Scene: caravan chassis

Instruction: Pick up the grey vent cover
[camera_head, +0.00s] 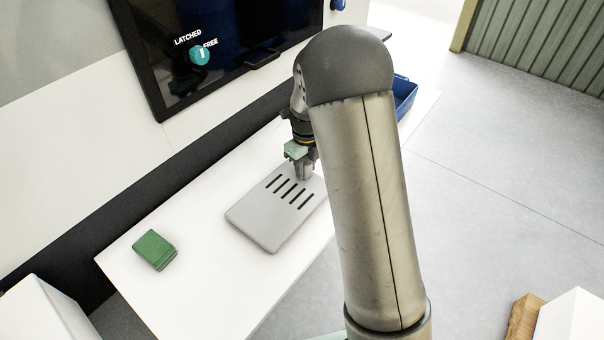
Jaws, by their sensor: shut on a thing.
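The grey vent cover (262,221) is a flat, rounded plate with several dark slots near its far end. It lies on, or very close over, the white table; I cannot tell if there is a gap. My gripper (304,172) points down at the cover's far edge, beyond the slots, and is shut on it. My arm hides the cover's right side and part of the grip, so the fingertips show only partly.
A green block (154,249) sits on the white table (190,285) to the left of the cover. A blue bin (404,96) stands behind my arm. A dark panel (235,35) with a teal knob (200,54) marked LATCHED and FREE is at the back.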

